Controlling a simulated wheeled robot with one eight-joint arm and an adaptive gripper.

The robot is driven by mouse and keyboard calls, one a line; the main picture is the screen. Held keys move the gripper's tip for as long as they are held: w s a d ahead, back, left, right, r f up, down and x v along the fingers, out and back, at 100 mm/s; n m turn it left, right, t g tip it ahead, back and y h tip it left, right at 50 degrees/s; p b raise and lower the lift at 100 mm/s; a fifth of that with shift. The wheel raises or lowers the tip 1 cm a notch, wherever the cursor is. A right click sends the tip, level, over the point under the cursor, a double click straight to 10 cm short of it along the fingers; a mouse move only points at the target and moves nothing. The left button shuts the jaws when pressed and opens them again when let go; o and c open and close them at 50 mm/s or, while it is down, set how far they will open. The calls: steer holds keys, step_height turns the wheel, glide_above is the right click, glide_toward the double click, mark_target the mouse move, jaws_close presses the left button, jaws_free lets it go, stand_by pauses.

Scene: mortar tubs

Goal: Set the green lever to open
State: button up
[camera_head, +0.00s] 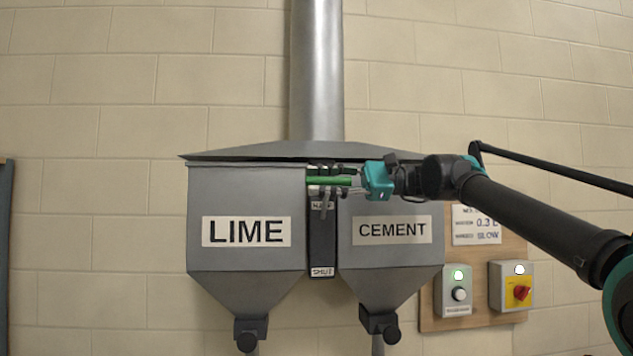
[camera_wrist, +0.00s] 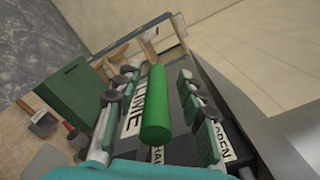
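The green lever (camera_head: 322,181) sticks out from a dark label plate (camera_head: 322,240) between the two hoppers. In the wrist view the lever's round green handle (camera_wrist: 155,105) lies between the fingers. My gripper (camera_head: 330,181) is around the handle, and the wrist view shows gaps on both sides, so it looks open. The plate reads SHUT at the bottom and HALF higher up, partly covered by my gripper. An OPEN label (camera_wrist: 212,137) shows beyond the right finger in the wrist view. The handle shows above HALF in the head view; its exact setting I cannot tell.
The LIME hopper (camera_head: 245,190) stands left and the CEMENT hopper (camera_head: 410,215) right, close to my gripper. A lid and a vertical pipe (camera_head: 316,70) are above. A wooden board (camera_head: 515,255) at right carries a notice and switch boxes.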

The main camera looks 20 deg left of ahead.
steer(key=v, duration=1.1)
steer(key=shift+w, duration=0.1)
